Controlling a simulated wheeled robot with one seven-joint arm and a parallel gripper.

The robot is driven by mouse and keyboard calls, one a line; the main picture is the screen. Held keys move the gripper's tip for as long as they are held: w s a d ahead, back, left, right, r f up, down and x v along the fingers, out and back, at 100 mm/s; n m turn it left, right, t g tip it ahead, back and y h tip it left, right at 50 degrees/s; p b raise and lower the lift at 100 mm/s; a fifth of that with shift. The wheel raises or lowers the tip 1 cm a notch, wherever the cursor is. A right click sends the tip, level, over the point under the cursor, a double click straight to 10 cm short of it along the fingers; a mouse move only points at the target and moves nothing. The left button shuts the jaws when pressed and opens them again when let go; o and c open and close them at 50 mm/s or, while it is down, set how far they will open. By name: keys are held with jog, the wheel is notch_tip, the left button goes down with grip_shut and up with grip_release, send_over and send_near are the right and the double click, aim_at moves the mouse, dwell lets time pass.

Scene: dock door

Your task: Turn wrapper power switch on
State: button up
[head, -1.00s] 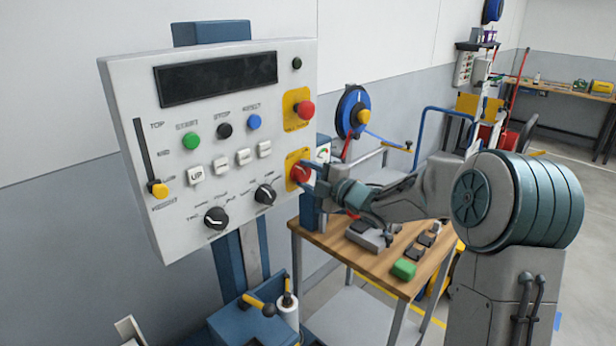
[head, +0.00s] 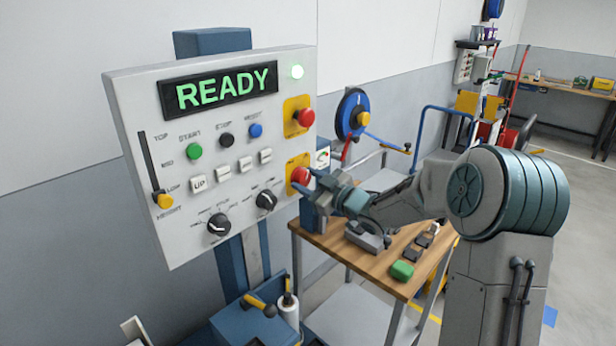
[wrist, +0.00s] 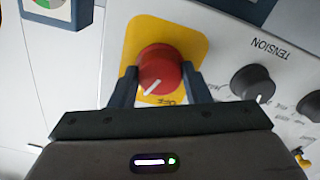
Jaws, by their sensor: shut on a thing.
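The wrapper control panel (head: 225,235) is white and its display (head: 220,90) reads READY in green. A small lamp (head: 297,72) at its upper right glows. The power switch is a red rotary knob (head: 299,177) on a yellow plate at the panel's lower right. In the wrist view the red knob (wrist: 162,72) carries a white pointer line, slanting toward the lower left. My gripper (wrist: 163,84) is shut on the knob, one finger on each side. In the head view my gripper (head: 308,184) partly covers the knob.
Above the switch is a red mushroom button (head: 304,118) on yellow. Black dials (head: 219,225) and buttons are on the panel to the left. A wooden-topped table (head: 385,265) with a green block (head: 402,271) stands below my arm.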

jog(key=shift+m+p, duration=1.1)
jog(key=shift+m, duration=1)
jog(key=o, duration=1)
jog(key=b+v, duration=0.3)
jog(key=v, duration=1)
jog(key=shift+s+d, duration=0.25)
